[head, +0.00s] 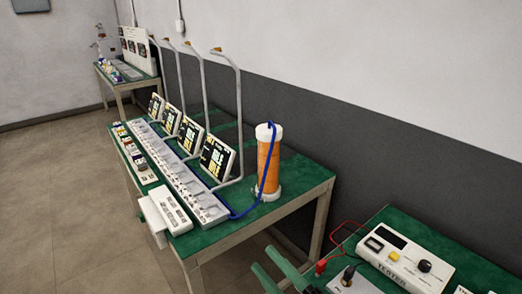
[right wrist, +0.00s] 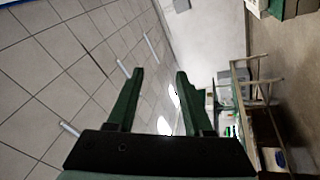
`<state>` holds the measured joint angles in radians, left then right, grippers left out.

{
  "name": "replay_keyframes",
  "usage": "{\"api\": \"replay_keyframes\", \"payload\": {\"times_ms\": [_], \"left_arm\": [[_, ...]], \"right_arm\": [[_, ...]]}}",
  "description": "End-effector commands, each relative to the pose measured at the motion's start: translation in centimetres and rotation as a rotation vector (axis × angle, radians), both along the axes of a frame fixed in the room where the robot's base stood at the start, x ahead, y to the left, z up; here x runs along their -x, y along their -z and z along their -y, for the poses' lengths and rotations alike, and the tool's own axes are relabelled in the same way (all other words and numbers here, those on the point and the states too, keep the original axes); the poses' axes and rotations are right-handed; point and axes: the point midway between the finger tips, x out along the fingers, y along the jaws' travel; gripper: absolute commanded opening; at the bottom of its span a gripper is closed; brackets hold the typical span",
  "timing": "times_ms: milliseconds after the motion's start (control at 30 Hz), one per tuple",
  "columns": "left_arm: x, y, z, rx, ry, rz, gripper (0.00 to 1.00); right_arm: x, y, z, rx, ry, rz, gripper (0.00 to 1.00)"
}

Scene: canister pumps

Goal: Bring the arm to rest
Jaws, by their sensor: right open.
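My right gripper (head: 275,272) shows at the bottom of the head view as two green fingers, set apart with nothing between them. It is in the air in front of the near green table (head: 392,222). In the right wrist view the gripper (right wrist: 158,85) is open and empty, with its two dark green fingers pointing away from the camera. Behind them are a tiled surface and a wall, tilted in the picture. My left gripper is not in view.
A green bench (head: 300,190) carries an orange canister (head: 268,165) with a blue hose, several display panels (head: 217,158) and a long white strip of sockets (head: 180,175). A white tester (head: 405,258) with red leads lies on the near table. Open floor (head: 60,200) is at left.

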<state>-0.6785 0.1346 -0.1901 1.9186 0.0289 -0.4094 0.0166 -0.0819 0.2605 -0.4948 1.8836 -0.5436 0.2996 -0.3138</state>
Motion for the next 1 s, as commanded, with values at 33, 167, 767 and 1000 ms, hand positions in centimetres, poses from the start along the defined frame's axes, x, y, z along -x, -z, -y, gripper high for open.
{"api": "replay_keyframes", "payload": {"times_ms": [33, 167, 767, 1000], "left_arm": [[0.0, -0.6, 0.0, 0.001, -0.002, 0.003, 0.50], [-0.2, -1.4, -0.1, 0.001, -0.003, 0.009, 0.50], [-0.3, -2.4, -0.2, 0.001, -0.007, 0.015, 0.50], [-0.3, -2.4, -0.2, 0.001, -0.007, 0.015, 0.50]], "right_arm": [[-0.2, 3.0, 2.2, -0.074, 0.077, -0.191, 0.51], [1.3, 11.3, 7.5, -0.258, 0.264, -0.633, 0.51], [13.6, 25.9, 14.7, -0.579, 0.622, -1.378, 0.51], [13.6, 25.9, 14.7, -0.579, 0.622, -1.378, 0.51]]}}
